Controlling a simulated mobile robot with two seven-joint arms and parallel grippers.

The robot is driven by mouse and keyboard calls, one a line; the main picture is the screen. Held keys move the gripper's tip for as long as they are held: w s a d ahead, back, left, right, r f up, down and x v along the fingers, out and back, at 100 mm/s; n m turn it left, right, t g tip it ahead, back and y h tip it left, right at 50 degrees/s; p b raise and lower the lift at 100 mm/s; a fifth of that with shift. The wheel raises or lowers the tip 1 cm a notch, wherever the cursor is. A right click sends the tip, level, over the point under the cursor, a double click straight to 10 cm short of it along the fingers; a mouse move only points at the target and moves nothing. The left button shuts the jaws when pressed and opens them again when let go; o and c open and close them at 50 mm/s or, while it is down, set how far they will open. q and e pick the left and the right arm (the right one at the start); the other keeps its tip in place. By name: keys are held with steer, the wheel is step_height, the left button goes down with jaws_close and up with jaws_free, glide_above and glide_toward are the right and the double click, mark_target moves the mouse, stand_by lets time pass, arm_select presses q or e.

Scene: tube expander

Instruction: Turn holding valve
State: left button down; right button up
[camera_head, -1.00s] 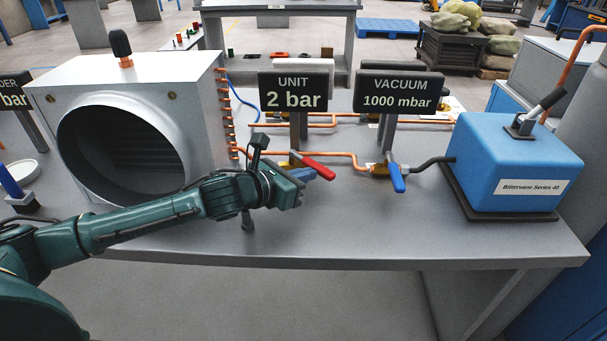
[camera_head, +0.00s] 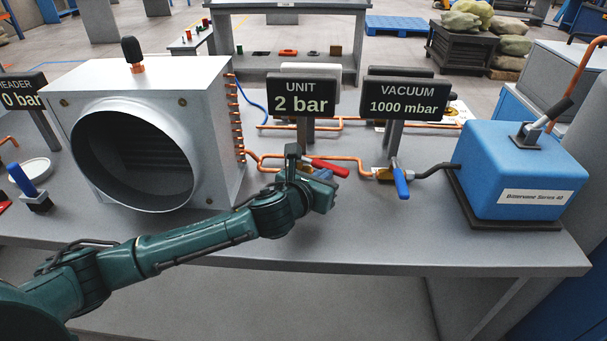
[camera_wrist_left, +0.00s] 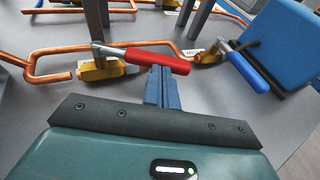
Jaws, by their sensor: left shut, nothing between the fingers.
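A valve with a red handle (camera_head: 331,168) sits on the copper pipe below the UNIT sign, partly hidden by my left gripper. The red handle lies across the middle of the left wrist view (camera_wrist_left: 158,60), on a brass body (camera_wrist_left: 100,69). A second valve, with a blue handle (camera_head: 401,183), is to its right below the VACUUM sign; it also shows in the left wrist view (camera_wrist_left: 248,72). My left gripper (camera_head: 325,176) is just in front of the red handle. Its blue fingers (camera_wrist_left: 162,82) are shut and empty, their tips close to the handle; I cannot tell whether they touch.
The UNIT sign (camera_head: 305,97) reads 2 bar and the VACUUM sign (camera_head: 405,98) 1000 mbar. A grey box with a round duct (camera_head: 205,125) stands left. A blue pump (camera_head: 520,170) stands right. The table front (camera_head: 450,235) is clear.

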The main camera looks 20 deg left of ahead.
mark_target(336, 167)
arm_select(q)
steer(key=shift+w+d+r+n+y+p, duration=0.25)
steer(key=shift+d+n+y, duration=0.2)
steer(key=shift+y, duration=0.25)
steer(key=shift+w+d+n+y+p, duration=0.3)
steer(key=shift+w+n+y+p, duration=0.35)
steer(key=shift+n+y, duration=0.3)
steer(key=shift+w+d+f+n+y+p, duration=0.15)
steer(key=shift+w+n+y+p, duration=0.1)
steer(key=shift+w+n+y, duration=0.25)
steer(key=shift+w+d+n+y+p, duration=0.1)
steer(key=shift+w+n+y+p, duration=0.15)
steer(key=shift+y, duration=0.4)
steer(key=shift+w+d+n+y, duration=0.1)
steer(key=shift+w+n+y, duration=0.05)
steer(key=shift+n+y, duration=0.3)
steer(key=shift+w+f+y, duration=0.1)
steer(key=shift+w+y, duration=0.1)
steer(key=shift+y, duration=0.15)
arm_select(e)
steer(key=shift+s+d+r+n, duration=0.1)
steer(key=shift+r+n, duration=0.1)
steer(key=shift+r, duration=0.2)
steer(key=shift+s+d+r+n, duration=0.1)
steer(key=shift+r+n, duration=0.1)
steer(key=shift+r, duration=0.2)
steer(key=shift+w+r, duration=0.1)
